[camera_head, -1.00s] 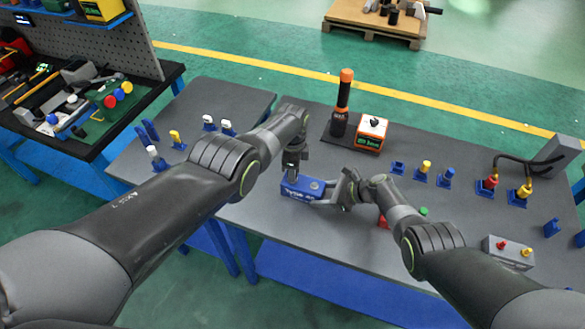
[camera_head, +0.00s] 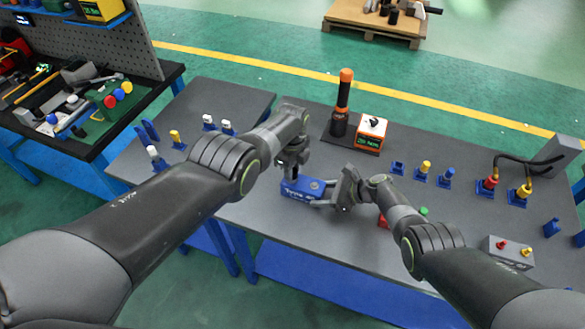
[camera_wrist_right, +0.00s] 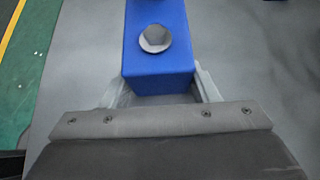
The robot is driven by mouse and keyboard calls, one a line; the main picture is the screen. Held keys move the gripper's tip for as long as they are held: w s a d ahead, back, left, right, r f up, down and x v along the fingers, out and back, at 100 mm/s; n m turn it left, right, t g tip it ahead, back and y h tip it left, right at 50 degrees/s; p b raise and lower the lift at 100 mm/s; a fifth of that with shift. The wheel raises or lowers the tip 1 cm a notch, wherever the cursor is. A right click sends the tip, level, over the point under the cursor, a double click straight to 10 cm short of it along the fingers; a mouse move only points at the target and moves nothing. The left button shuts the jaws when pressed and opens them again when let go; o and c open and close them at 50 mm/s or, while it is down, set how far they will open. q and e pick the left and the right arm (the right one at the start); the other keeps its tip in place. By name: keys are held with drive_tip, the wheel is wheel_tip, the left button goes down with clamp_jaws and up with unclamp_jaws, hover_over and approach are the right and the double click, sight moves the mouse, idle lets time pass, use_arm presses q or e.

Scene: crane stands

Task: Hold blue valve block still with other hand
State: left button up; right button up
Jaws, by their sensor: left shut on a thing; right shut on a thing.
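The blue valve block (camera_head: 302,190) lies on the grey table near its front edge. My right gripper (camera_head: 333,193) is shut around the block's right end. In the right wrist view the block (camera_wrist_right: 157,62) lies between the gripper's fingers (camera_wrist_right: 160,90), with a round metal port on its top. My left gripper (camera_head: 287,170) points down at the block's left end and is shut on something. The thing in its jaws is too small and hidden to make out, and I cannot tell whether it touches the block.
A black and orange tool (camera_head: 341,105) stands beside a display box (camera_head: 372,130) behind the block. Small blue holders with coloured fittings (camera_head: 423,170) stand to the right. A grey box with red and yellow knobs (camera_head: 508,252) is at the front right.

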use_arm(q)
drive_tip(key=shift+w+d+r, duration=0.1)
drive_tip(key=shift+d, duration=0.05)
drive_tip(key=m, duration=0.5)
drive_tip(key=o, duration=1.1)
drive_tip(key=shift+c, duration=0.6)
